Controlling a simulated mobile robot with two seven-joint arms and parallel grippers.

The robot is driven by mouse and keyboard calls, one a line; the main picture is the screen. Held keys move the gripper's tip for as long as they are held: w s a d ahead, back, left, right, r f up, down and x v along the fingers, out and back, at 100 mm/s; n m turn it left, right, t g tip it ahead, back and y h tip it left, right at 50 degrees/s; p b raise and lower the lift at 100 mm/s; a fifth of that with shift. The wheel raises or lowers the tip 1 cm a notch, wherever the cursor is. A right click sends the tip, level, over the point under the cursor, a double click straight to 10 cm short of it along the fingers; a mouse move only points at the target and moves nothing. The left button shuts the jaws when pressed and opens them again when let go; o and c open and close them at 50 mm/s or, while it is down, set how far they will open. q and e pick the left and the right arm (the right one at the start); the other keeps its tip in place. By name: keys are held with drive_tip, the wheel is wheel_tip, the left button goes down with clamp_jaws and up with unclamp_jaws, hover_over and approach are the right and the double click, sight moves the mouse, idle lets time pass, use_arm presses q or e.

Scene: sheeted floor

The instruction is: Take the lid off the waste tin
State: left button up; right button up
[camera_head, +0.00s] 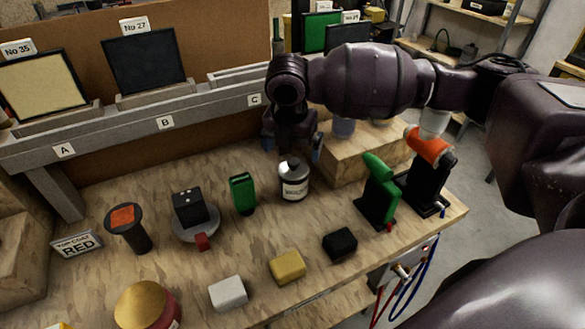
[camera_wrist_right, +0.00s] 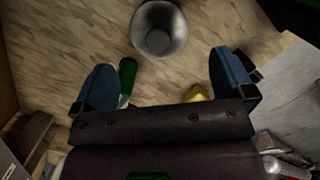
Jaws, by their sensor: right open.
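A red tin with a domed gold lid (camera_head: 143,304) stands at the bottom left of the bench, partly cut off by the frame edge; its lid is on. A grey metal container with a white label (camera_head: 294,183) and a small dark top stands at mid-bench. The frames do not show which one is the waste tin. My right gripper (camera_head: 293,147) is open and empty, just behind and above the grey container. Its two blue fingers also show in the right wrist view (camera_wrist_right: 165,84), apart, with a round grey metal thing (camera_wrist_right: 160,28) beyond them. My left gripper is not in view.
Yellow (camera_head: 288,267), white (camera_head: 228,293) and black (camera_head: 340,244) blocks lie along the front. Green (camera_head: 243,193) and black (camera_head: 190,208) items stand left of the grey container. A green-handled tool (camera_head: 380,190) stands right. A wooden box (camera_head: 350,158) is behind it.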

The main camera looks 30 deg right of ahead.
sight(293, 161)
drive_tip(key=f, duration=0.3)
drive_tip(key=w+d+f+b, duration=0.1)
drive_tip(key=f, duration=0.1)
drive_tip(key=shift+f, duration=0.3)
drive_tip(key=c, duration=0.8)
